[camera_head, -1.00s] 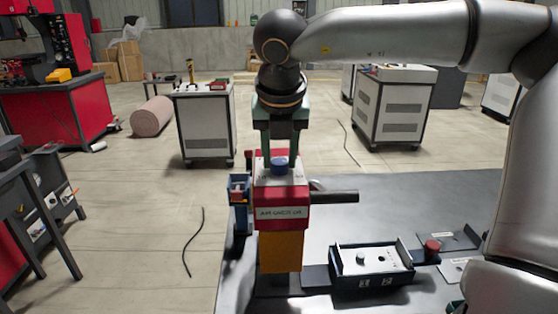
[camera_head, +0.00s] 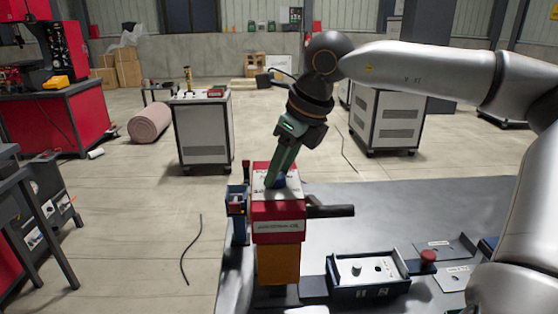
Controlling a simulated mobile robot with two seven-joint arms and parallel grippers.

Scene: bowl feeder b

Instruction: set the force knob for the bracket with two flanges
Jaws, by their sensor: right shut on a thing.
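A red and white box (camera_head: 278,209) with a printed label on its front stands on an orange-yellow block (camera_head: 278,266) at the table's left. A blue knob (camera_head: 281,181) is on its white top, mostly hidden by my fingers. My right gripper (camera_head: 276,180) reaches down to this top and is shut on the blue knob. The gripper is seen nearly side-on, leaning up to the right. I cannot make out a bracket with two flanges or a knob setting. My left gripper is not in view.
A dark bar (camera_head: 330,211) sticks out right of the box, and a blue fixture (camera_head: 237,214) stands at its left. A shallow blue-walled tray (camera_head: 392,287) and a red button (camera_head: 428,256) are to the right. The table (camera_head: 375,208) behind them is clear.

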